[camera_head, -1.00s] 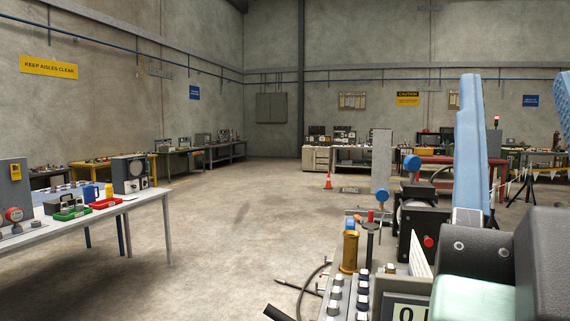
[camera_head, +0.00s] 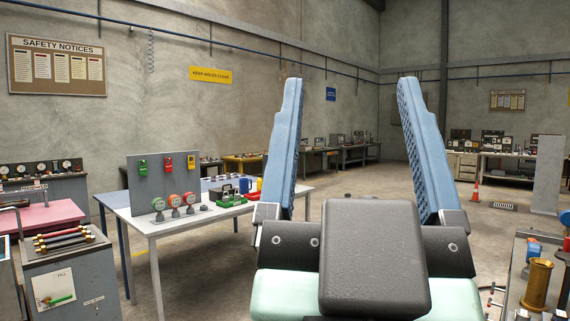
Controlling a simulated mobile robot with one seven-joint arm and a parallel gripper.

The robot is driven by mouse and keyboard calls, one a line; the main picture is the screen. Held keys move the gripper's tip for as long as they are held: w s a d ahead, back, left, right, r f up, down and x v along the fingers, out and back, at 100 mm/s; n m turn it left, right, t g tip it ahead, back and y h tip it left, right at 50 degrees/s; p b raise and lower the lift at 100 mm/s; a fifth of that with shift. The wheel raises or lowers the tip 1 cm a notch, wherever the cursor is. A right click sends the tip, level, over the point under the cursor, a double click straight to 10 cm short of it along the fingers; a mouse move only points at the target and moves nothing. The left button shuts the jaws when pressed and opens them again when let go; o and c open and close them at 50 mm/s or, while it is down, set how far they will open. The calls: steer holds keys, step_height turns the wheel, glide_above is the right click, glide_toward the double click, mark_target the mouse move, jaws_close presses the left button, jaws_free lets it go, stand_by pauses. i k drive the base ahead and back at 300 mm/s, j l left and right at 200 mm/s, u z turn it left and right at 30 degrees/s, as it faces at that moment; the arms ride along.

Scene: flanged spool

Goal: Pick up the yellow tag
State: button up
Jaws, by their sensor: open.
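A small yellow tag (camera_head: 191,161) hangs at the right end of a row on an upright grey panel (camera_head: 150,185), with a red tag (camera_head: 169,164) and a green tag (camera_head: 142,166) to its left. The panel stands on a white table at the left. My gripper (camera_head: 350,85) is in the middle of the view, its two long blue fingers wide apart with nothing between them. The tag is to the left of the left finger and farther away, not touched by it.
A grey cabinet with rods (camera_head: 65,275) stands at the near left. A bench with a brass spool (camera_head: 537,285) is at the near right. Floor beyond is open.

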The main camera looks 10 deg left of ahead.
mark_target(191, 164)
steer(key=u, duration=0.85)
steer(key=i+z, duration=0.3)
steer(key=i, duration=2.15)
steer(key=i+l, duration=0.1)
steer(key=i, duration=2)
steer(key=i+u, duration=0.15)
steer(key=i, duration=0.4)
steer(key=i+l+u, duration=0.1)
steer(key=i, duration=0.4)
steer(key=i+l+u, duration=0.15)
steer(key=i, duration=0.35)
steer(key=i+l+u, duration=0.15)
steer(key=i+l, duration=0.15)
steer(key=i, duration=0.2)
steer(key=i+l+u, duration=0.85)
steer(key=i+l, duration=0.1)
steer(key=i, duration=0.05)
